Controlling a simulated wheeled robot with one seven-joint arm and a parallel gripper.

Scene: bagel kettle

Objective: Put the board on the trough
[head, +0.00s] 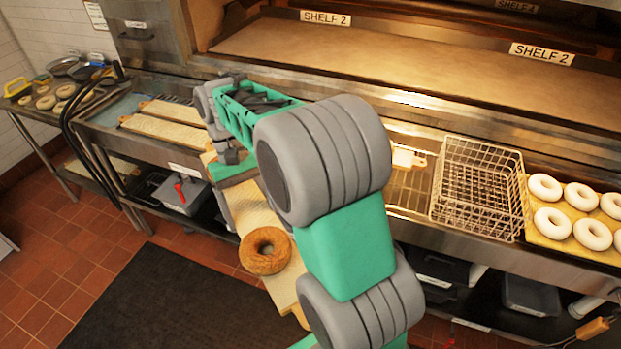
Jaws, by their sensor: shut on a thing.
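A long pale wooden board (252,212) is tilted in front of the counter, with one brown seeded bagel (265,250) on it. My gripper (230,168) is at the board's far end and is shut on it; my arm hides the fingertips and much of the board's right side. The metal trough (120,108) runs along the counter at the left. Two other boards (165,131) lie over it, side by side, to the left of my gripper.
A wire basket (478,190) stands on the counter at right, beside a tray of pale dough rings (548,222). A side table (30,108) with rings and pans is far left. An oven shelf (400,75) opens behind. A dark mat (170,300) covers the floor.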

